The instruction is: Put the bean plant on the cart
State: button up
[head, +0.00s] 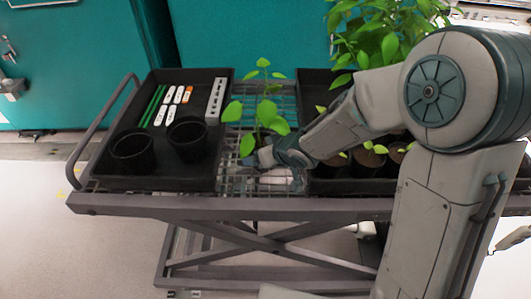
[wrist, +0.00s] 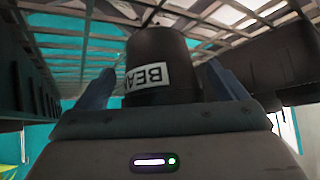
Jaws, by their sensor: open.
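The bean plant (head: 262,112), with green leaves on a thin stem, is at the wire-mesh middle of the cart (head: 250,203), between two black trays. My gripper (head: 257,158) is low at its base and hides most of its pot in the head view. In the wrist view the dark pot (wrist: 160,45), with a white label reading "BEA", is between the two fingers of my gripper (wrist: 160,80). The fingers are open, one on each side of the pot. I cannot tell whether either finger touches it.
The left black tray (head: 145,183) holds two empty black pots (head: 133,152), green stakes, labels and a grey strip. The right tray (head: 340,188) holds several potted seedlings and sits beside my arm. A larger leafy plant (head: 385,40) rises behind it. Teal chamber doors stand behind.

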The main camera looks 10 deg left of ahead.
jog(key=p+v, duration=0.6)
jog(key=v, duration=0.6)
jog(key=d+r+m+t+h, duration=0.1)
jog(key=d+r+m+h, duration=0.3)
jog(key=d, duration=0.5)
jog(key=d+r+m+t+h, duration=0.15)
jog(key=d+r+h, duration=0.3)
jog(key=d, duration=0.45)
jog(key=s+d+r+m+g, duration=0.1)
jog(key=s+d+r, duration=0.1)
jog(key=s, duration=0.5)
jog(key=s+d+r+m+g+y, duration=0.1)
jog(key=s+d+r+m+g, duration=0.1)
jog(key=s, duration=0.4)
jog(key=shift+s+r, duration=0.4)
jog(key=shift+r, duration=0.05)
jog(key=shift+m+g+y, duration=0.25)
